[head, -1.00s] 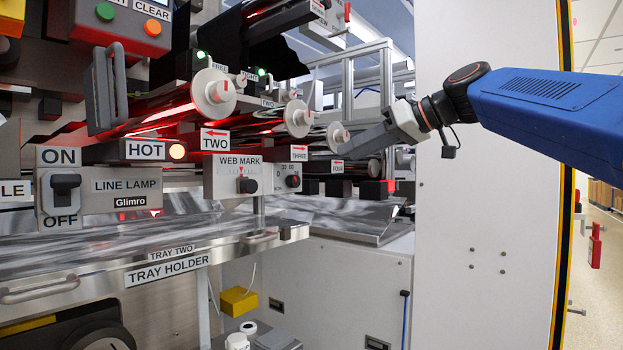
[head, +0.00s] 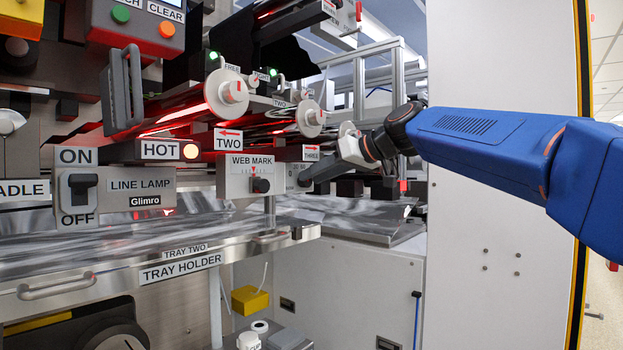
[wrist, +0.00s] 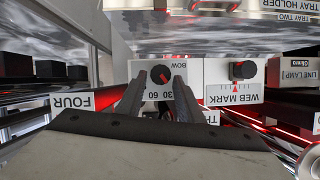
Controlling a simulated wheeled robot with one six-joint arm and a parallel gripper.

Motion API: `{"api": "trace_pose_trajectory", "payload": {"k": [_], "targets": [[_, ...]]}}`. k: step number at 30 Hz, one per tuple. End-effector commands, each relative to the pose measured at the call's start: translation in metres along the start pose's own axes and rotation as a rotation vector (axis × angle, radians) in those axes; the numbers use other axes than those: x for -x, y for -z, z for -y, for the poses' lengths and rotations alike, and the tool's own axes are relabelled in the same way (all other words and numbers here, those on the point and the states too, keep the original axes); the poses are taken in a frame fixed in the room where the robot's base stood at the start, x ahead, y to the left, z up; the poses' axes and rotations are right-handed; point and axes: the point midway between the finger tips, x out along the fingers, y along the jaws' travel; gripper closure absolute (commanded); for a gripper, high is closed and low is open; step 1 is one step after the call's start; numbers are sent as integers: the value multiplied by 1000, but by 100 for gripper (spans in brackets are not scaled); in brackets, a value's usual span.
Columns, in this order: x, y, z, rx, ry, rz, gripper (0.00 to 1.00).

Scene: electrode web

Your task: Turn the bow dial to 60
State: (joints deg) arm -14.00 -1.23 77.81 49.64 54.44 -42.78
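The bow dial (wrist: 161,75) is a round black knob with a small red mark, on a pale box labelled BOW (wrist: 187,70), with 30 and 60 printed by it. The wrist view shows this upside down. My gripper (wrist: 163,82) is open, its two dark fingers apart, with the dial in line with the gap between the tips. I cannot tell whether the fingers touch the dial or which number its mark points at. In the head view my gripper (head: 312,178) reaches the box (head: 292,172) from the right and hides the dial.
The WEB MARK box (head: 250,176) with its own black knob (wrist: 243,70) stands close beside the bow box. Rollers with white end discs (head: 310,118) are above. The metal tray (head: 150,249) lies below. A white cabinet panel (head: 490,190) stands at the right.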

Motion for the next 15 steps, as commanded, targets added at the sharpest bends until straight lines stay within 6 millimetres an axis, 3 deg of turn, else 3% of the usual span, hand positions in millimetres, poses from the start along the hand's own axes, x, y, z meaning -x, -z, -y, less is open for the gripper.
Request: {"api": "trace_pose_trajectory", "payload": {"k": [6,15], "targets": [[-17,0,0,1,0,0,67],[-19,0,0,1,-1,0,67]]}}
